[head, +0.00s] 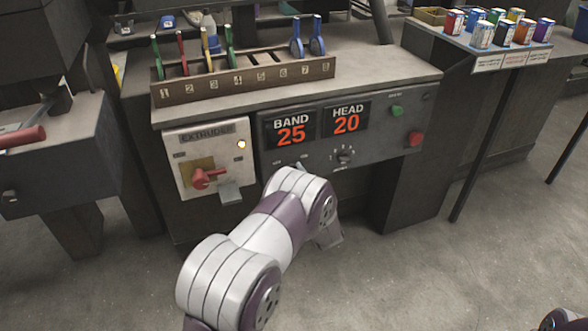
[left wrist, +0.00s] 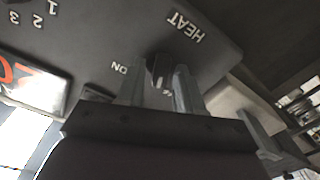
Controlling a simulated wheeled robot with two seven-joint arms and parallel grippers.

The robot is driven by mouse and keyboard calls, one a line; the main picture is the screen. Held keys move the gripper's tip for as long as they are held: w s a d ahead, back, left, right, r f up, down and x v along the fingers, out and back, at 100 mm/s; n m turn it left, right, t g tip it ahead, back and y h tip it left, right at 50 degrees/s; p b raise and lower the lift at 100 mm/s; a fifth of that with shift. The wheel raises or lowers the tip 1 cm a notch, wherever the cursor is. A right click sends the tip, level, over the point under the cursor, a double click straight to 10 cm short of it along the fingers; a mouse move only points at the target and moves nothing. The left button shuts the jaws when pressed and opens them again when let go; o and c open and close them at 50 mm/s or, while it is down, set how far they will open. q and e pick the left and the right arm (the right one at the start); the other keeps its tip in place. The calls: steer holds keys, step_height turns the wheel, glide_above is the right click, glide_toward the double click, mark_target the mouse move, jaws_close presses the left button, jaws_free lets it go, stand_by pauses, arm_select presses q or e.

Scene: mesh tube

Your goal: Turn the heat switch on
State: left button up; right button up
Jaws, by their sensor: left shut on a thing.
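The heat switch (left wrist: 159,68) is a small dark knob on the grey console panel in the left wrist view. The word HEAT is printed beside it and ON to its left; another label by it is mostly covered. My left gripper (left wrist: 158,86) has one finger on each side of the switch and is shut on it. I cannot tell surely which way the switch points. In the head view my left arm covers the switch and the gripper. The console front (head: 375,150) shows BAND 25 and HEAD 20. My right gripper is not in view.
Left of the displays is an extruder panel (head: 185,145) with a red handle (head: 205,178) and a lit lamp. A numbered dial (head: 344,156), a green button (head: 396,111) and a red button (head: 415,139) are to the right. A tool rack (head: 250,83) stands on top.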

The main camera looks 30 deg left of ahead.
arm_select(q)
steer(key=shift+w+d+f+m+p, duration=0.1)
steer(key=shift+m+p, duration=1.65)
steer(key=shift+m, duration=1.55)
steer(key=shift+w+d+f+m+p, duration=0.1)
steer(key=shift+m+p, duration=1.6)
steer(key=shift+m, duration=1.9)
steer(key=o, duration=0.7)
steer(key=shift+r, duration=0.1)
steer(key=p+v, duration=0.2)
steer(key=v, duration=1)
steer(key=shift+s+d+p, duration=0.25)
steer(key=shift+s+p, duration=0.05)
steer(key=shift+p, duration=0.05)
